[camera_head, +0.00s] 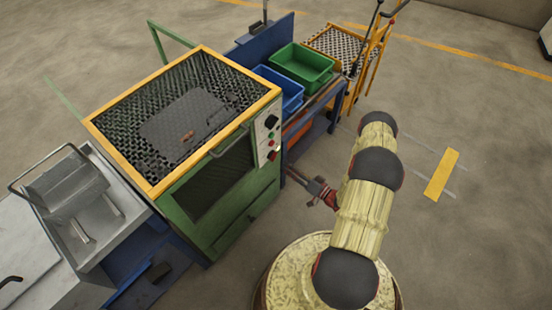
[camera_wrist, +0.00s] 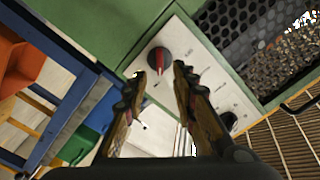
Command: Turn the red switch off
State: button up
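The red switch (camera_wrist: 160,61) is a round dark knob with a red bar across it, on the pale control panel (camera_wrist: 205,75) of the green furnace (camera_wrist: 105,30). In the head view the red switch (camera_head: 272,156) is low on the panel at the furnace's right edge. My gripper (camera_wrist: 155,78) is open and empty, with its fingers on either side of the view. The switch shows just beyond and between the fingertips; I cannot tell if they touch it. In the head view my gripper (camera_head: 322,192) is to the lower right of the panel.
A black knob (camera_head: 271,122) sits higher on the panel. A furnace handle (camera_head: 229,143) juts out nearby. Green (camera_head: 303,63) and blue (camera_head: 281,88) bins stand on a blue bench behind. An orange trolley (camera_head: 337,45) is farther back. Floor at right is open.

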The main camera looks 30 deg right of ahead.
aim_at(275, 158)
jog(key=shift+b+x, duration=0.9)
jog(key=shift+x, duration=3)
jog(key=c, duration=0.3)
jog(key=shift+f, duration=0.1)
jog(key=c, duration=0.4)
grip_shut()
